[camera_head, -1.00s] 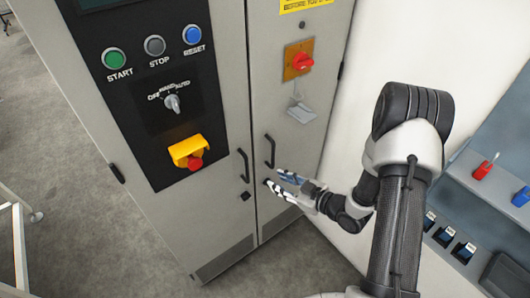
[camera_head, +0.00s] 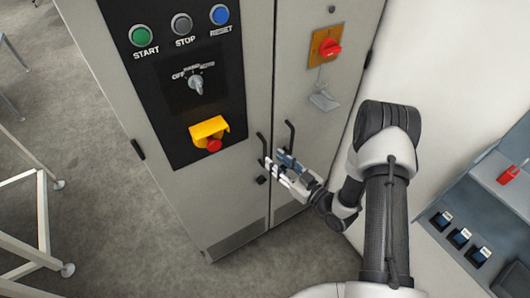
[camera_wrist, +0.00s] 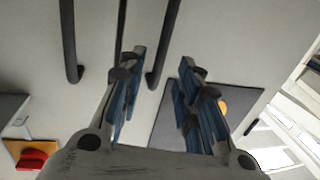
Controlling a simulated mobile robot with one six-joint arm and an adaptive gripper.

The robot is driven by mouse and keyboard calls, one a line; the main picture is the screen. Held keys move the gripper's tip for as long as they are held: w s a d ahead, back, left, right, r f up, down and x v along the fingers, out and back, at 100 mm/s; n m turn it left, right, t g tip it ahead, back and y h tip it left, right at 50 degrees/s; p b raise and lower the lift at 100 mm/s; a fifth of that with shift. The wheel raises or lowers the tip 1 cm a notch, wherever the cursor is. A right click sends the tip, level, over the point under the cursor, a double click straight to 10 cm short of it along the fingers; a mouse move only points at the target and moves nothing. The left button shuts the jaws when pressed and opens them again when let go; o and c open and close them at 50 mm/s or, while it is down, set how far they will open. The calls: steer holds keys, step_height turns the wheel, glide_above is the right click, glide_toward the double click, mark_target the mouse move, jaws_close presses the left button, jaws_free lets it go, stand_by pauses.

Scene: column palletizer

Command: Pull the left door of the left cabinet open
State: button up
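The grey cabinet's left door (camera_head: 205,195) is closed and carries the black control panel. Its dark bar handle (camera_head: 262,146) is beside the seam; it also shows in the wrist view (camera_wrist: 166,42). The right door (camera_head: 312,140) is closed, with its own handle (camera_head: 290,135). My gripper (camera_head: 274,161) is open at the lower ends of the handles. In the wrist view, the left door's handle passes between my open fingertips (camera_wrist: 162,58), nearer the left finger. I cannot tell whether they touch it. The fingers partly hide the panel.
An orange plate with a red switch (camera_head: 330,47) is on the right door. A yellow-housed red button (camera_head: 211,134) protrudes from the left door. A metal frame (camera_head: 43,215) stands on the floor at left. Clear floor lies before the cabinet. A blue-grey workstation (camera_head: 480,190) is at right.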

mark_target(265, 152)
steer(key=x, duration=0.6)
steer(key=shift+w+a+b, duration=0.1)
steer(key=shift+a+b, duration=0.1)
steer(key=shift+b, duration=0.1)
jaws_close()
stand_by(0.5)
